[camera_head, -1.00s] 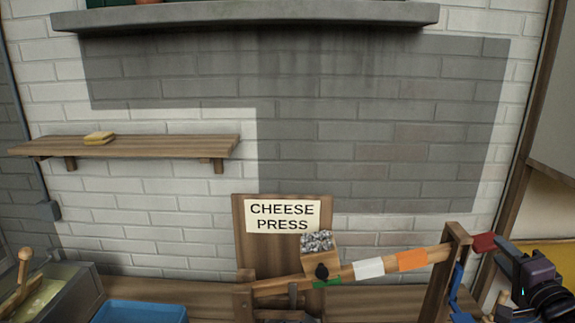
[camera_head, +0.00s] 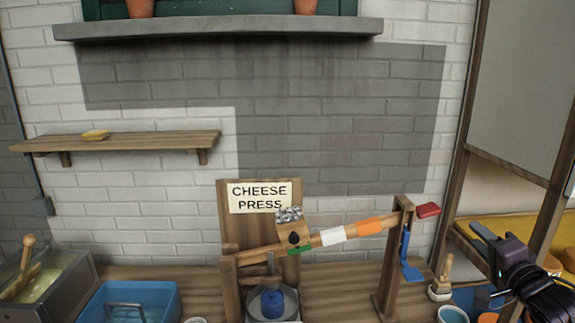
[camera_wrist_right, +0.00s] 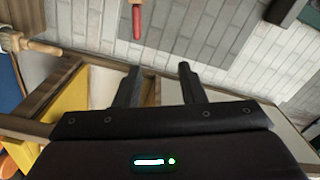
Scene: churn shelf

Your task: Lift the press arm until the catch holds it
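The press arm (camera_head: 330,237) is a wooden beam with green, white and orange bands. It slopes up to the right, through the slotted post (camera_head: 393,265), to a red handle (camera_head: 428,209). A box of grey stones (camera_head: 290,222) sits on it. The blue catch (camera_head: 408,258) is at the post, below the beam; I cannot tell whether it bears the beam. My right gripper (camera_head: 484,243) is right of and below the red handle, apart from it. In the right wrist view its fingers (camera_wrist_right: 160,88) are spread and empty, with the red handle (camera_wrist_right: 137,18) beyond them. My left gripper is not in view.
A blue tub (camera_head: 165,300) and a grey vat (camera_head: 65,285) stand at the left. A blue cylinder (camera_head: 272,303) is under the press. A brush (camera_head: 441,280) and cups (camera_head: 453,314) stand right of the post. A wall shelf (camera_head: 120,143) hangs at upper left.

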